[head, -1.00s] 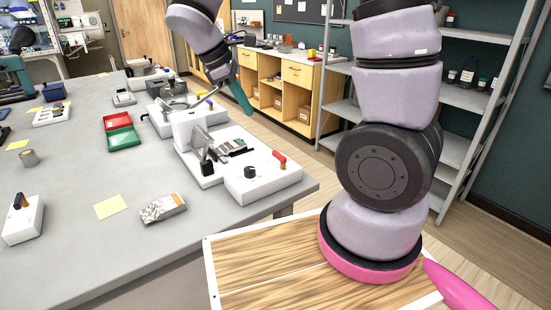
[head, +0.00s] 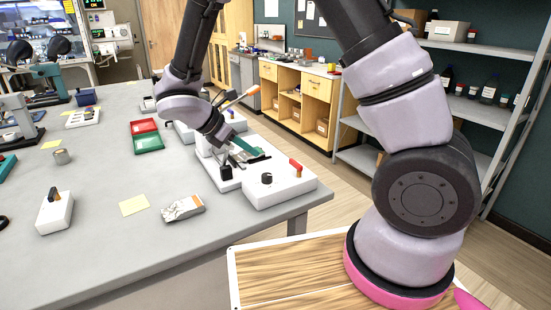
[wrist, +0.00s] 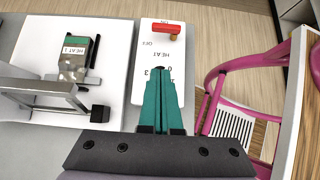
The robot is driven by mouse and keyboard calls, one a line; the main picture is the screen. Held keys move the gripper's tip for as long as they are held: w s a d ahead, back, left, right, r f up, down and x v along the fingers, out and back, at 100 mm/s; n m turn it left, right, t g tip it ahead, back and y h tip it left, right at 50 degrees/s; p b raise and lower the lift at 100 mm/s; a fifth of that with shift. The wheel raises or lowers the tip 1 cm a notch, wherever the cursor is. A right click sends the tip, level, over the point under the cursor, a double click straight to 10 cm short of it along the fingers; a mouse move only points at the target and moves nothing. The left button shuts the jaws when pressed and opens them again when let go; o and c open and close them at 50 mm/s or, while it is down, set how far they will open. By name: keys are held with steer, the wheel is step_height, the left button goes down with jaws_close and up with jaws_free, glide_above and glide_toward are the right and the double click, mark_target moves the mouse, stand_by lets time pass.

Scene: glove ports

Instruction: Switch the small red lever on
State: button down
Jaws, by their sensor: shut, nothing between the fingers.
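The small red lever (head: 296,167) stands on the right part of a white box (head: 282,188) at the bench's near right corner. In the wrist view the red lever (wrist: 167,28) lies across the top of the box, with ON and OFF lettering beside it. I cannot tell its setting for certain. My gripper (head: 263,157) has teal fingers, shut and empty, above the white equipment left of the lever. A black knob (head: 267,179) is on the same box.
A fixture with a metal frame and black block (wrist: 99,113) stands beside the box. A white box with a black lever (head: 54,208) stands left.

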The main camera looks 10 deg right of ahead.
mark_target(293, 159)
steer(key=x, duration=0.9)
steer(key=shift+d+f, duration=0.2)
steer(key=shift+f, duration=0.05)
steer(key=shift+w+d, duration=0.2)
steer(key=shift+d, duration=0.45)
steer(key=shift+w+d, duration=0.25)
steer(key=shift+d, duration=0.4)
steer(key=shift+w+d, duration=0.2)
steer(key=shift+d, duration=0.4)
